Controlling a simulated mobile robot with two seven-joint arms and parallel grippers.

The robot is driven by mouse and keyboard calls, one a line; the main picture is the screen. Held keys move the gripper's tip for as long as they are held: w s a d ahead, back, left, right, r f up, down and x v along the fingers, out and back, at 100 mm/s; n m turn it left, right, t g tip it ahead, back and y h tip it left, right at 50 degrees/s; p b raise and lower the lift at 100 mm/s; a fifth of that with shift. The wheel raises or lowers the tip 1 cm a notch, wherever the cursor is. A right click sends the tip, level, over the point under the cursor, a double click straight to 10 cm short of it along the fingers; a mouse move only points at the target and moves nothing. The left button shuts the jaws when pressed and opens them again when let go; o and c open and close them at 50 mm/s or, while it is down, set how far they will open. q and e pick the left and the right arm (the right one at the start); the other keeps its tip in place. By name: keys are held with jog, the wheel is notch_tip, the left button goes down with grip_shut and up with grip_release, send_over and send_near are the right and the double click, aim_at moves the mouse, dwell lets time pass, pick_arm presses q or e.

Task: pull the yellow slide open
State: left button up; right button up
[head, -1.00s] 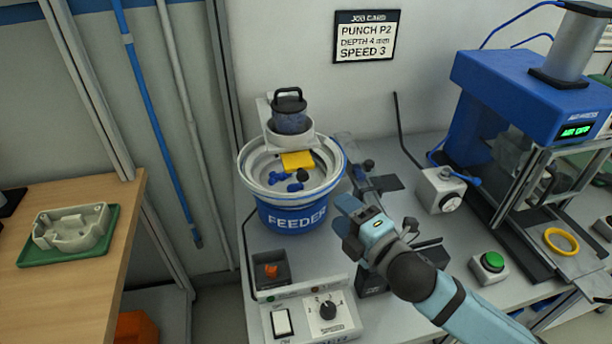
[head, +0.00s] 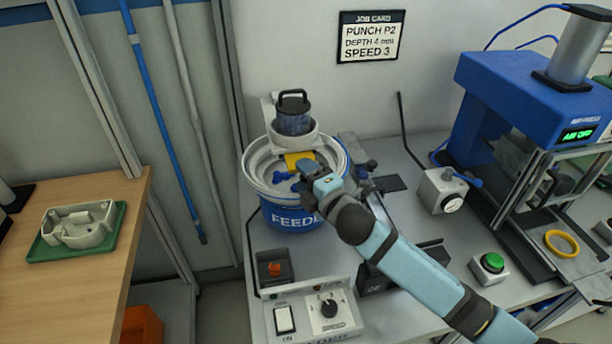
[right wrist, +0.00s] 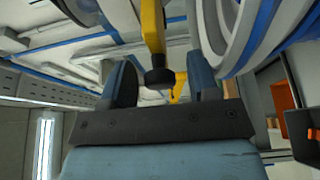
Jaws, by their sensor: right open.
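The yellow slide (head: 296,159) shows as a flat plate below the clear hopper (head: 294,118), over the feeder bowl (head: 252,178). My right gripper (head: 310,177) is over the front part of the bowl and hides part of the slide's front end. In the right wrist view the yellow slide (right wrist: 152,28) comes down from the top and carries a black knob (right wrist: 160,78). The knob appears between the two fingers of my right gripper (right wrist: 161,82), which stand apart with gaps on both sides. My left gripper is not in view.
Blue parts lie in the bowl. A control box (head: 312,312) and a small dark bin (head: 274,268) stand in front of it. The blue press (head: 525,90), a green button (head: 492,262) and a yellow ring (head: 561,243) are to the right.

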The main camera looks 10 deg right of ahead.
grip_shut()
jog(key=s+p, duration=0.1)
jog(key=s, duration=0.4)
jog(key=shift+s+f+p, duration=0.15)
jog(key=shift+p, duration=0.2)
jog(key=shift+c, duration=0.6)
grip_release()
jog(key=shift+s, duration=0.1)
jog(key=shift+o, duration=0.6)
jog(key=shift+s, duration=0.1)
